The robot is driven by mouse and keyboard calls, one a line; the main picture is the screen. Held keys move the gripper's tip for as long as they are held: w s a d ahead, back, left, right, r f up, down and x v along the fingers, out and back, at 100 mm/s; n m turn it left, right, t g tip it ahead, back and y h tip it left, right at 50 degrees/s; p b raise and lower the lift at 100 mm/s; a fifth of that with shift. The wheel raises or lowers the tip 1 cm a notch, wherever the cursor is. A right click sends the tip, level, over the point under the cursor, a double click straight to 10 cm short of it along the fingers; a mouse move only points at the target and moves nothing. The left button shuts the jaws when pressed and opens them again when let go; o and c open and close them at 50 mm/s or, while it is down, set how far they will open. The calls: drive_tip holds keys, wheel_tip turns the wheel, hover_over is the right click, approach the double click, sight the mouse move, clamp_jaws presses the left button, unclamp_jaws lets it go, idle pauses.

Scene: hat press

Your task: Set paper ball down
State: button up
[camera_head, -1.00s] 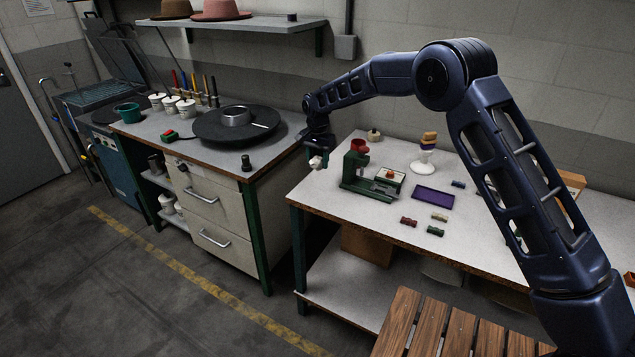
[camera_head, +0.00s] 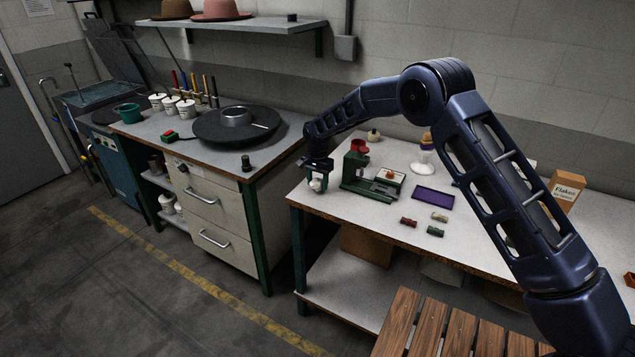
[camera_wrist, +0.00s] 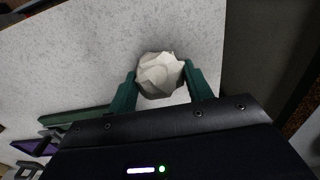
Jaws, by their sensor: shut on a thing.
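The paper ball (camera_wrist: 160,75) is white and crumpled, and sits between the two green fingers of my gripper (camera_wrist: 160,90) in the wrist view. My gripper is shut on it. In the head view my gripper (camera_head: 317,180) hangs at the left end of the white worktable (camera_head: 340,240), with the paper ball (camera_head: 317,186) small at its fingertips. The ball is over or close to the table's left part. I cannot tell whether it touches the surface.
A purple tray (camera_head: 433,195) and several small coloured pieces (camera_head: 408,221) lie further right. A drawer bench (camera_head: 215,205) stands to the left across a gap. The table's front-left surface is clear.

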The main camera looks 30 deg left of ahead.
sight(318, 179)
drive_tip(key=shift+f, duration=0.1)
drive_tip(key=o, duration=0.9)
wheel_tip(318, 179, up, 12)
drive_tip(key=shift+r, duration=0.15)
drive_tip(key=shift+d, duration=0.1)
